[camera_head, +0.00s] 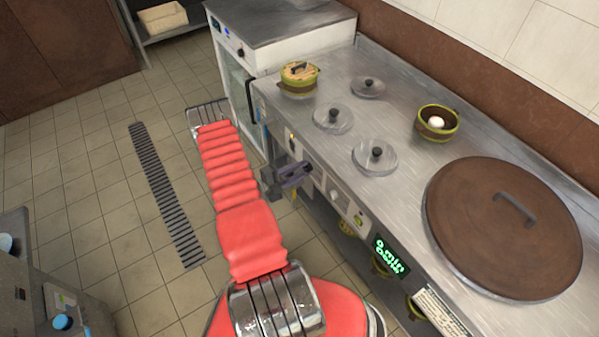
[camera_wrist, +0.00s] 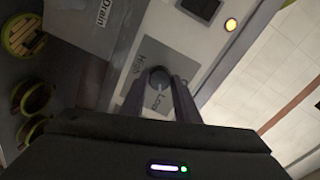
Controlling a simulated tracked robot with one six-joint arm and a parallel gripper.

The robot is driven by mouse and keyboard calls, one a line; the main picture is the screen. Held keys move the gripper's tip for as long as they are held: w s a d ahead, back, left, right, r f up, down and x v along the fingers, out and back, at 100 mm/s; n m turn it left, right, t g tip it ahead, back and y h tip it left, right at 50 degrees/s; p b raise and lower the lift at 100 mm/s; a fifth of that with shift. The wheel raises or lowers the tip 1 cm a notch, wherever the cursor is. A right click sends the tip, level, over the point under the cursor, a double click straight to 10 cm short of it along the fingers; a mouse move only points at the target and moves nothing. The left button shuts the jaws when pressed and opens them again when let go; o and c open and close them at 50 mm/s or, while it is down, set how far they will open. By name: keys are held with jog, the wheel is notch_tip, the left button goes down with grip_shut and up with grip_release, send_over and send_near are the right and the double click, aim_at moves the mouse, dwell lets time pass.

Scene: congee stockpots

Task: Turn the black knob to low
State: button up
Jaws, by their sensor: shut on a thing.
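The black knob (camera_wrist: 158,75) sits on a grey plate marked "High" and "Low" in the wrist view. My gripper (camera_wrist: 161,82) is shut on it, with one dark finger on each side. "High" is printed to the left of the knob and "Low" below it, between the fingers. I cannot tell exactly which way the knob points. In the head view my gripper (camera_head: 303,170) reaches the front panel (camera_head: 325,186) of the steel counter, and its fingers hide the knob there.
A lit amber lamp (camera_wrist: 231,25) and a "Drain" label (camera_wrist: 104,12) are near the knob. On the counter stand a large brown lid (camera_head: 500,250), several small steel lids (camera_head: 374,160) and a green bowl (camera_head: 437,128) holding a white item. The tiled floor (camera_head: 110,210) to the left is mostly clear.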

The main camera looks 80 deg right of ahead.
jog(key=shift+w+f, duration=0.15)
jog(key=o, duration=1)
jog(key=shift+o, duration=0.2)
jog(key=shift+a, duration=0.1)
jog(key=v, duration=1.3)
jog(key=shift+w+a, duration=0.25)
